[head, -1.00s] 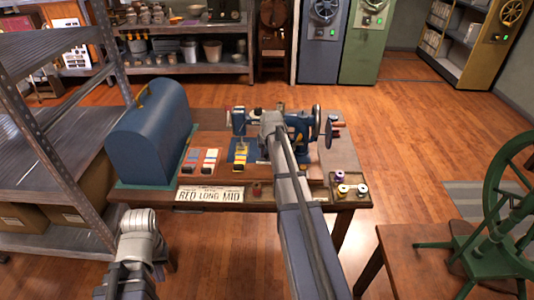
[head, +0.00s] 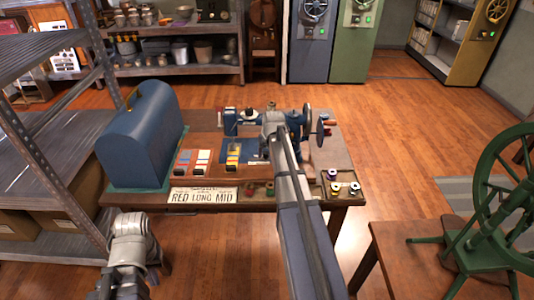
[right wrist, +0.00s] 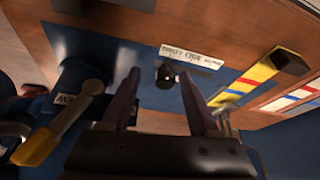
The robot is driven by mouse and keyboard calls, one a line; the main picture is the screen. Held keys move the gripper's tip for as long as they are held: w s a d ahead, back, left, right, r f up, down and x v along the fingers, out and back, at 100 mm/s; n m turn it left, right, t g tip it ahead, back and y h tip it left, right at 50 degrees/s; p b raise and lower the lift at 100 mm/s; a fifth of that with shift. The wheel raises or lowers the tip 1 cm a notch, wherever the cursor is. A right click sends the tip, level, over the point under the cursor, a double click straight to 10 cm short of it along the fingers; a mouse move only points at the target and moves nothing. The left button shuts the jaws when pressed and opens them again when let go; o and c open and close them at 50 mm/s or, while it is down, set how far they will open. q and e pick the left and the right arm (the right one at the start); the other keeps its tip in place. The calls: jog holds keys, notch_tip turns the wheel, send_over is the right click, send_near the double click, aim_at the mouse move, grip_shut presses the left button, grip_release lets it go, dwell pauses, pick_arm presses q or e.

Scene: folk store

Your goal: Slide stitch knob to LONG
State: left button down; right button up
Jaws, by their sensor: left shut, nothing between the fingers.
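The blue sewing machine (head: 297,119) stands on the wooden table, partly hidden by my right arm. In the right wrist view a small black knob (right wrist: 165,76) sits on the blue surface, beside a white label (right wrist: 191,58) whose upside-down print is hard to read. My right gripper (right wrist: 157,88) is open, its two dark fingers apart on either side of the knob; I cannot tell whether they touch it. In the head view my right gripper is hidden behind its arm. My left gripper (head: 125,284) is low at the bottom left, away from the table, shut and empty.
A lever with a yellow handle (right wrist: 43,145) is left of the fingers. Coloured striped blocks (head: 201,160) and a blue domed case (head: 142,136) stand left; a spool tray (head: 345,199) stands right.

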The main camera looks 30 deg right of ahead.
aim_at(269, 165)
jog(key=p+v, duration=0.7)
jog(key=v, duration=0.1)
dwell(0.4)
jog(key=shift+w+f, duration=0.1)
jog(key=s+a+n+g+y+p, duration=0.1)
jog(key=s+a+n, duration=0.15)
jog(key=a, duration=0.75)
jog(key=s+a+n+g, duration=0.1)
jog(key=s+a, duration=0.2)
jog(key=a, duration=0.8)
jog(key=s+a+n+g+p, duration=0.1)
jog(key=s+a+n, duration=0.3)
jog(key=s+a, duration=1.3)
jog(key=shift+a+r+g+h+p, duration=0.3)
jog(key=shift+a+r+g+h, duration=0.15)
jog(key=shift+g, duration=0.35)
